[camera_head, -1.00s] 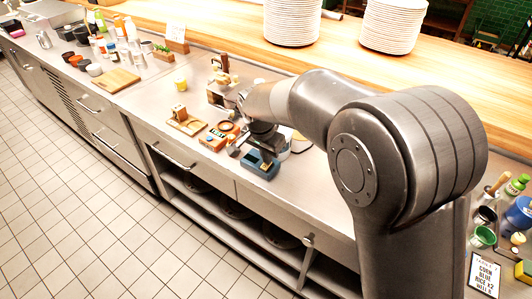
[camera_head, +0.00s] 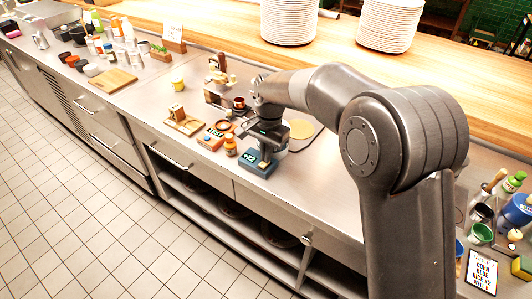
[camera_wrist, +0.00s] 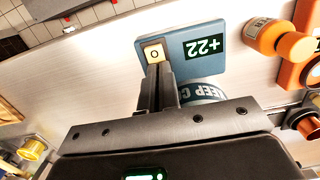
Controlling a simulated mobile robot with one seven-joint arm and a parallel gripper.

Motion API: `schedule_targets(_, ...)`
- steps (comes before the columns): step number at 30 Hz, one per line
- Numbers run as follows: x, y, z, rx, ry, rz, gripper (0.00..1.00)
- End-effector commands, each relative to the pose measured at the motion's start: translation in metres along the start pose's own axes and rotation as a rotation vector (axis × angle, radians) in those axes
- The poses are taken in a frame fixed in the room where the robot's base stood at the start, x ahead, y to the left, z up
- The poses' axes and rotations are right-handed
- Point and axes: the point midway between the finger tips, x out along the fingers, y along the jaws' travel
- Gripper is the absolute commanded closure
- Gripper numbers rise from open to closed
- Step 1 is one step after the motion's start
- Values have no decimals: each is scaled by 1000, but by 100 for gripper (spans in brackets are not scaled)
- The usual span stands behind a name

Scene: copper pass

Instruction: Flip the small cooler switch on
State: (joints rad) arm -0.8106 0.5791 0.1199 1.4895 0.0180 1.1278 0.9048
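The small cooler is a blue box with a dark "+22" display, on the steel counter in the head view (camera_head: 259,165). In the wrist view the cooler (camera_wrist: 190,35) is upside down, its display right of a small cream switch plate marked "O" (camera_wrist: 154,53). A round part with "KEEP C…" lettering (camera_wrist: 205,93) lies behind it, partly hidden by my gripper. My gripper (camera_wrist: 160,68) is shut and empty, its fingertips beside the switch's lower edge in the wrist view. I cannot tell whether they touch it. In the head view my gripper hides part of the cooler.
A wooden stand (camera_head: 184,122) is farther left. A round beige disc (camera_head: 299,129) lies behind my wrist. The counter front right of the cooler is clear.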

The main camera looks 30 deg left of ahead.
Motion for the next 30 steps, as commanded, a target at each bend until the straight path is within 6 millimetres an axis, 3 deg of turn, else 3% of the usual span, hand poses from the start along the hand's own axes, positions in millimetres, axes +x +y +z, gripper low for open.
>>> schedule_targets(1,12,4,3,2,-13,19,100)
schedule_targets(12,13,2,22,-4,-23,21,100)
schedule_targets(20,12,0,24,-7,-26,19,100)
schedule_targets(25,-4,0,21,-5,-18,14,100)
schedule_targets(30,-43,1,13,3,1,1,100)
